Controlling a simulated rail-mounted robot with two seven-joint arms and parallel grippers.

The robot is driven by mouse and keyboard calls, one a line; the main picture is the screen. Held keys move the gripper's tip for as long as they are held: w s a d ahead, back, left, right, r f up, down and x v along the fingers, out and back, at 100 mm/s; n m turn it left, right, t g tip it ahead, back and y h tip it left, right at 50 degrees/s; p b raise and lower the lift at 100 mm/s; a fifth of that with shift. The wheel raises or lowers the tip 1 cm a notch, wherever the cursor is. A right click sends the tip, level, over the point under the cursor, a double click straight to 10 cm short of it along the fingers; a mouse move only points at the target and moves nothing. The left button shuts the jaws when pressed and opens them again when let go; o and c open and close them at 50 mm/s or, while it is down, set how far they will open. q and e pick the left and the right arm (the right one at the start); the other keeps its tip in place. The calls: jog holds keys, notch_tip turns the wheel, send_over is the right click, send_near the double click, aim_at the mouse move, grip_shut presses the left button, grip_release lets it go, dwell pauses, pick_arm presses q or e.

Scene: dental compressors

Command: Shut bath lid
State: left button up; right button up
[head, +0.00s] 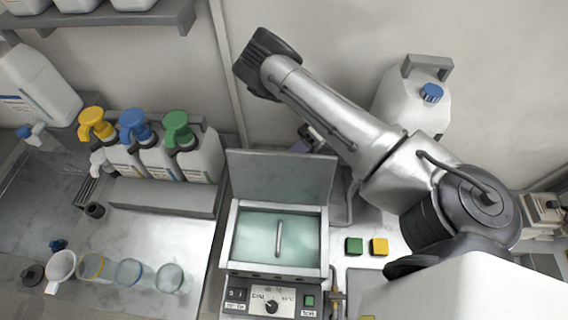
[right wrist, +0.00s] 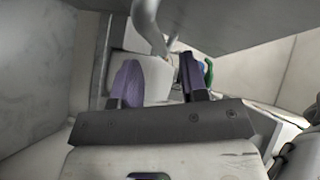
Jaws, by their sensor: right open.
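The bath (head: 325,245) is a white-rimmed box holding pale green liquid, with a slim metal bar (head: 279,239) in its middle. Its grey lid (head: 280,175) stands open, nearly upright, along the rear edge. My right gripper (head: 308,140) is behind and above the lid's right top corner, partly hidden by my arm; a purple finger pad shows. In the right wrist view, the right gripper (right wrist: 158,80) has its two purple-padded fingers apart with nothing clearly held between them. A grey panel spans the top right there; I cannot tell if it is the lid. My left gripper is not in view.
Pump bottles (head: 200,155) with yellow, blue and green heads stand left of the lid. Cups (head: 170,278) stand on the left counter. Green (head: 354,245) and yellow (head: 379,247) blocks lie right of the bath. A white jug (head: 405,100) stands behind my right arm.

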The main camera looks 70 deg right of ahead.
aim_at(284, 165)
jog(key=shift+x, duration=2.3)
grip_shut()
